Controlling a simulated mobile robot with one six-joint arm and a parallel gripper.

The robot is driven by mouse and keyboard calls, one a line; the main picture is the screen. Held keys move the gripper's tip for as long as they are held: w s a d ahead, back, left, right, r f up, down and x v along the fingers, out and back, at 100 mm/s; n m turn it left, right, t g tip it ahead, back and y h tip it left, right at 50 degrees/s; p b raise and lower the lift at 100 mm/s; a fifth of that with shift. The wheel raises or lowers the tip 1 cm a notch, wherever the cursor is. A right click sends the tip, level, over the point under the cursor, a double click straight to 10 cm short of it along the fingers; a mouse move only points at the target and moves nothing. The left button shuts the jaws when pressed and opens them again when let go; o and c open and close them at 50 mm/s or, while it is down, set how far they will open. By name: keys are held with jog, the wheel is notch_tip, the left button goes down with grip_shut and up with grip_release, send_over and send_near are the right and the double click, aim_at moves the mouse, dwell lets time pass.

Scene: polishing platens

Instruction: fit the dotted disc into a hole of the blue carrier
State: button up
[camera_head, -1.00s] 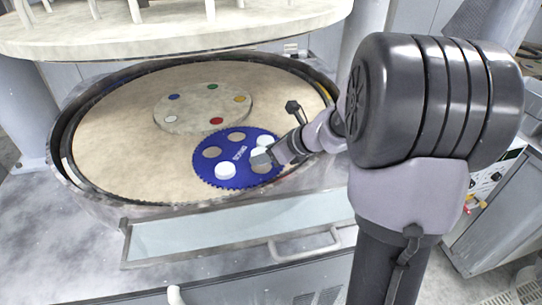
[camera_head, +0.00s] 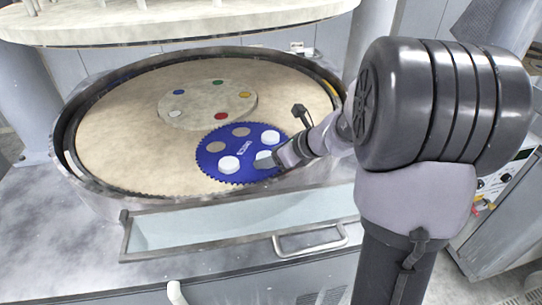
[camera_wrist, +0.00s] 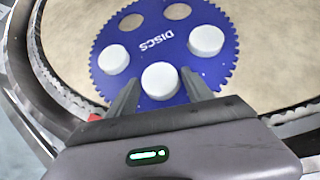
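The blue toothed carrier (camera_head: 243,150) lies flat on the tan platen, its "DISCS" lettering showing in the wrist view (camera_wrist: 158,45). Three white discs are on it: one at left (camera_wrist: 114,59), one at right (camera_wrist: 206,41) and one nearest to me (camera_wrist: 160,80). Two holes, one at left (camera_wrist: 131,23) and one at right (camera_wrist: 178,11), are empty and show tan. My gripper (camera_wrist: 160,73) is low over the near edge, its fingers either side of the nearest disc with a narrow blue gap at each side. That disc covers the near hole. No dots can be made out on any disc.
A round centre plate (camera_head: 207,104) with coloured spots lies behind the carrier. The metal rim (camera_head: 90,183) runs close in front of it. The pale upper plate (camera_head: 180,27) hangs above the back. A clear trough (camera_head: 220,222) is at the front.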

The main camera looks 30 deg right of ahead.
jog(key=shift+o, duration=0.9)
jog(key=shift+r, duration=0.1)
